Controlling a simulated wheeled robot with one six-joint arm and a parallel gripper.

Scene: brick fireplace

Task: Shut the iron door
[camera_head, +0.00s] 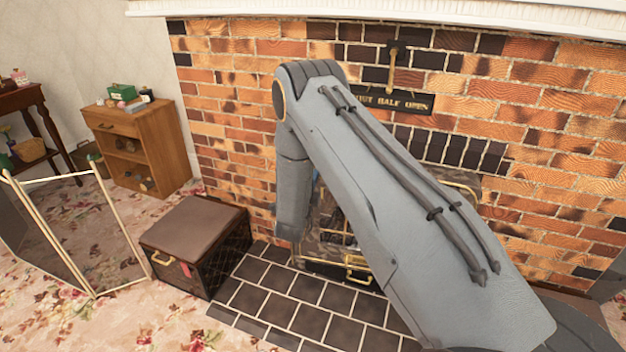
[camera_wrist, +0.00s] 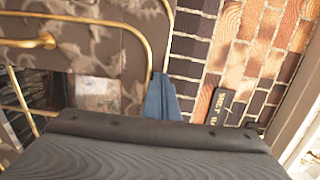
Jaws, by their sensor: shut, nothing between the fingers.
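The iron door (camera_wrist: 95,35) is a dark mottled panel with a rounded brass rim and a brass knob or handle, at the upper left of the wrist view. Beside it are a dark opening and brass bars. My gripper (camera_wrist: 160,84) shows as blue fingers, shut and empty, with the tips beside the door's brass rim; I cannot tell whether they touch it. In the head view my arm covers most of the fireplace front (camera_head: 328,222), with only a little brass trim showing, so the door's angle is hidden.
A sign plate (camera_head: 395,103) and a damper handle (camera_head: 393,62) are on the brick wall above. A dark chest (camera_head: 195,235) stands left of the tiled hearth (camera_head: 285,305). A folding screen (camera_head: 75,235) and a small wooden cabinet (camera_head: 145,150) are farther left.

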